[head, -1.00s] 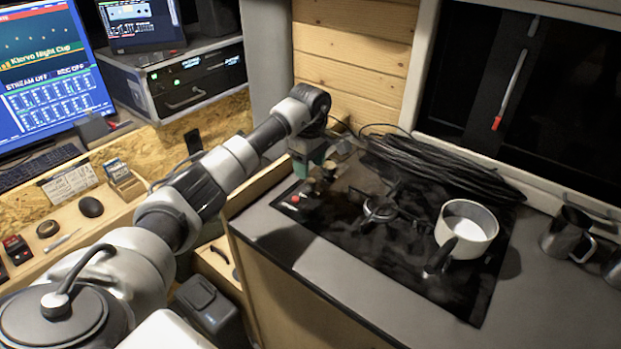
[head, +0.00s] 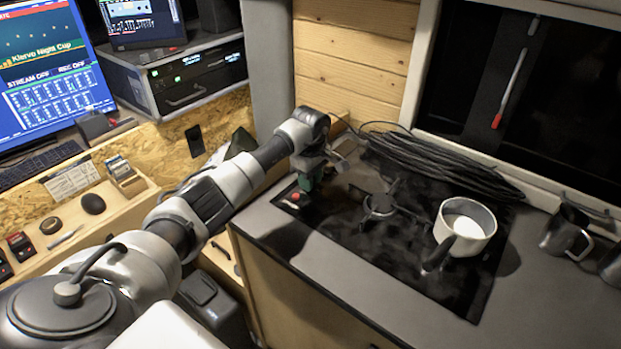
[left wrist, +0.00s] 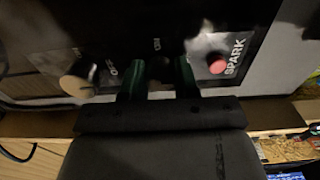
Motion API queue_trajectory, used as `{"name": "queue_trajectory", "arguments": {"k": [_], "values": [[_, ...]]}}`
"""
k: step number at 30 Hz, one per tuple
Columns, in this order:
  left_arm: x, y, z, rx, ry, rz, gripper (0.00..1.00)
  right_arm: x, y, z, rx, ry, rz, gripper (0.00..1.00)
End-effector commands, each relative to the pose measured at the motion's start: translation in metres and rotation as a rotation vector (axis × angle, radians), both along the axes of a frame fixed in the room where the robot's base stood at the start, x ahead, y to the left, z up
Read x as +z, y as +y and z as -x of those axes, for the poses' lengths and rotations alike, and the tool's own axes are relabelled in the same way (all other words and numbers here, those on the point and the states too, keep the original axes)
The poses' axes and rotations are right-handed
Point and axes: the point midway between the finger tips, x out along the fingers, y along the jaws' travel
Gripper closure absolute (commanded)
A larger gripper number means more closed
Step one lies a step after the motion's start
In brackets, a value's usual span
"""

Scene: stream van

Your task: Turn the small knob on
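My left gripper (head: 306,184) points down over the near left corner of the black hob (head: 330,226), just behind the red button (head: 294,197). In the left wrist view its two green fingers (left wrist: 160,80) stand apart. The gap between them is dark, and I cannot make out whether a small knob is in it. A pale round knob (left wrist: 78,82) is left of the fingers, outside them, near an OFF label. The red SPARK button (left wrist: 217,64) is just right of them. My right gripper is not in view.
A white saucepan (head: 465,226) stands on the hob at the right, its handle toward the front. A burner (head: 380,205) is bare. A coil of black cable (head: 440,165) lies along the back. Metal jugs (head: 566,230) stand at the right. The front counter strip is clear.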

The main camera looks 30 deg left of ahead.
Motion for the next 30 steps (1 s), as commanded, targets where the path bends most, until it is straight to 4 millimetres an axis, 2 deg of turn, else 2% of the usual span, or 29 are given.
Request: {"name": "queue_trajectory", "arguments": {"k": [8,14,30], "values": [[0.000,0.001,0.000,0.019,0.000,-0.001,0.94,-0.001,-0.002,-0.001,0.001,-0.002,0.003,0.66],[0.000,0.001,0.000,0.100,-0.001,-0.002,0.94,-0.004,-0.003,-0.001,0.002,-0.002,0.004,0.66],[0.000,0.001,0.000,0.574,-0.001,-0.002,0.94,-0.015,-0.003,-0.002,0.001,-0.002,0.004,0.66]]}}
